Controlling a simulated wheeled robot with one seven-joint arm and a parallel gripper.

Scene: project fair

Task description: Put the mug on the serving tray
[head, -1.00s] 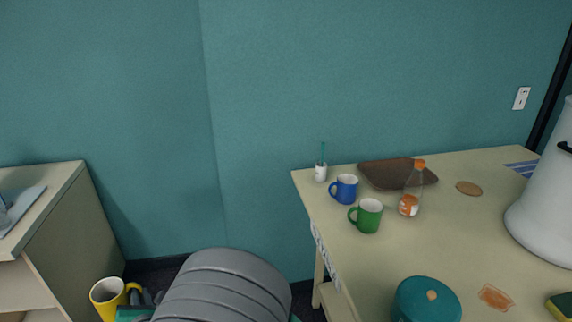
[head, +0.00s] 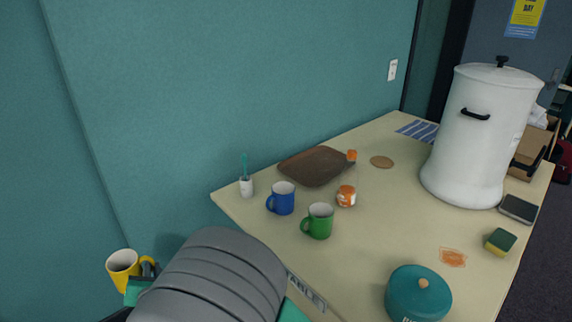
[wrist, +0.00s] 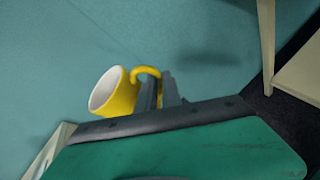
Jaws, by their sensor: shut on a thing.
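A yellow mug (head: 122,269) with a white inside is held by my gripper (head: 150,270) at the lower left of the head view. In the wrist view the jaws (wrist: 160,92) are shut on the handle of the mug (wrist: 118,95), and the mug is tilted. The mug is off the table, in front of the teal wall. The brown serving tray (head: 316,166) lies at the back left of the table, with nothing seen on it. My gripper is well to the left of it. My grey arm hides part of the table's near left side.
A teal pot (head: 417,293) and a large white urn (head: 475,140) stand farther right.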

